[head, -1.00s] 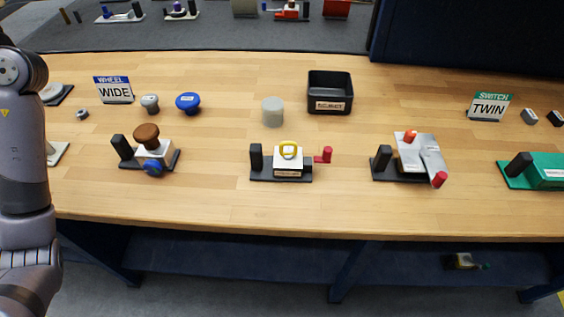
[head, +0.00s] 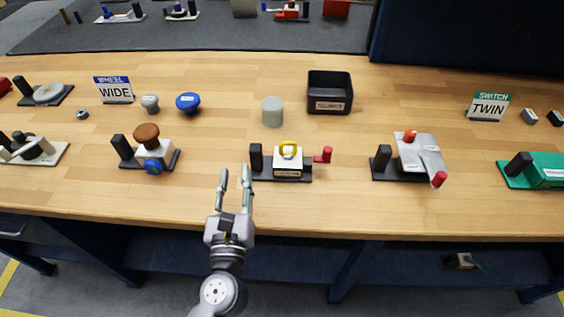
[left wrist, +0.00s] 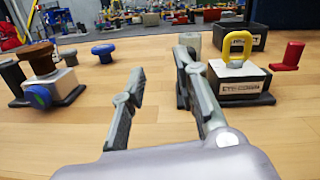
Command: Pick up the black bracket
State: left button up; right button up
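Several fixtures have a black base with an upright black post, so I cannot tell for sure which is the black bracket. The nearest to my left gripper (head: 235,172) is the middle one, a black base with a post (head: 256,157), carrying a white block (head: 288,162) with a yellow loop (head: 288,149) and a red handle (head: 325,155). My left gripper is open and empty, just in front and left of it, fingers pointing toward the back. In the left wrist view the black base (left wrist: 245,100) is right of the fingers; its post is mostly hidden behind the right finger.
Left stands a fixture with a brown knob (head: 146,133); right, one with a grey plate (head: 420,152). Behind are a grey cylinder (head: 272,111), a black bin (head: 330,92) and a blue knob (head: 188,103). The wooden table (head: 215,135) is clear between the left and middle fixtures.

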aim_at(256, 158)
pick_arm(q)
jog(key=s+d+m, duration=0.1)
jog(key=s+d+f+h, duration=0.1)
jog(key=d, duration=0.1)
jog(key=shift+s+m+g, duration=0.2)
jog(key=shift+m+g, duration=0.1)
jog(key=shift+m, duration=0.1)
jog(key=shift+w+d+f, duration=0.1)
jog(key=shift+d, duration=0.1)
jog(key=w, duration=0.7)
jog(key=shift+w+a, duration=0.1)
jog(key=shift+w, duration=0.05)
jog(key=w, duration=0.4)
jog(key=shift+w+f, duration=0.15)
jog(key=shift+f, duration=0.15)
jog(key=shift+c, duration=0.2)
grip_shut()
jog(key=shift+r, duration=0.1)
